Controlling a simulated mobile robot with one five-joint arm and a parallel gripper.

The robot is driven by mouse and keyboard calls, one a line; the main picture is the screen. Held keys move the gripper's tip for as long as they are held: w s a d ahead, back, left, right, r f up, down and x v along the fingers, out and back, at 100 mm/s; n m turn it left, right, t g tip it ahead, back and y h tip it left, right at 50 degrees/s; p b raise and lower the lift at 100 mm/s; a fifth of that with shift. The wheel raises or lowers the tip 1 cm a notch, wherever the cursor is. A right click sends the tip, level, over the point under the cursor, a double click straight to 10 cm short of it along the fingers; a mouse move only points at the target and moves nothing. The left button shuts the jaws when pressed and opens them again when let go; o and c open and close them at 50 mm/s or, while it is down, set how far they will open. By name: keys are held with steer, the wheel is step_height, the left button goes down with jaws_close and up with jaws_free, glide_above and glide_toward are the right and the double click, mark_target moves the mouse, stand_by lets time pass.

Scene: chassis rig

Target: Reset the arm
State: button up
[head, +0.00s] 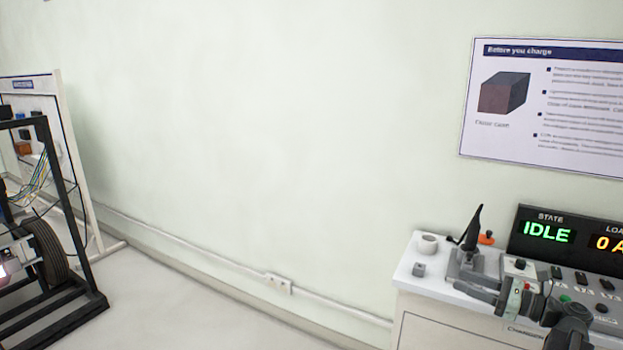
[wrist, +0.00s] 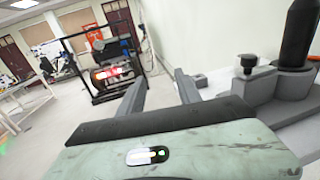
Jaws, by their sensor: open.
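My gripper (wrist: 160,88) shows in the wrist view with its two grey fingers apart and nothing between them. In the head view my gripper (head: 468,289) is at the lower right, over the front edge of a white bench top, pointing left. My arm reaches it from the bottom right corner. A grey fixture with a dark upright handle (head: 473,228) stands on the bench just behind my gripper. The same handle (wrist: 297,35) is at the right of the wrist view, close beside the fingers; I cannot tell if they touch.
The white bench (head: 408,283) holds a white roll (head: 428,243), a small grey block (head: 418,269) and a display panel (head: 530,232) reading IDLE. A black frame with a wheel (head: 48,250) stands at the left. The floor between is clear.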

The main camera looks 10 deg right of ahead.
steer(key=w+a+f+n+g+y, duration=0.1)
steer(key=w+a+f+n+g, duration=0.15)
steer(key=a, duration=0.65)
steer(key=w+a+f+n+g, duration=0.1)
steer(key=w+a+f+g, duration=0.15)
steer(key=a, duration=0.75)
steer(key=w+a+f+n+g+y, duration=0.1)
steer(key=w+a+f+n+g, duration=0.15)
steer(key=a, duration=0.65)
steer(key=s+a+f+n+g+h, duration=0.15)
steer(key=a+f+n+g, duration=0.3)
steer(key=a, duration=0.75)
steer(key=s+a+f+n+g+h, duration=0.1)
steer(key=s+a+f+n+h, duration=0.15)
steer(key=f+n+h, duration=0.2)
steer(key=s+a+f+n+g+h, duration=0.1)
steer(key=s+a+f+n+h, duration=0.15)
steer(key=f+n, duration=0.3)
steer(key=s+d+f+n+h, duration=0.1)
steer(key=d+f+n+h, duration=0.1)
steer(key=d+n+h, duration=0.5)
step_height(320, 180, up, 15)
steer(key=d+y+p, duration=0.2)
steer(key=p, duration=1.2)
steer(key=shift+p, duration=0.4)
steer(key=shift+n, duration=0.25)
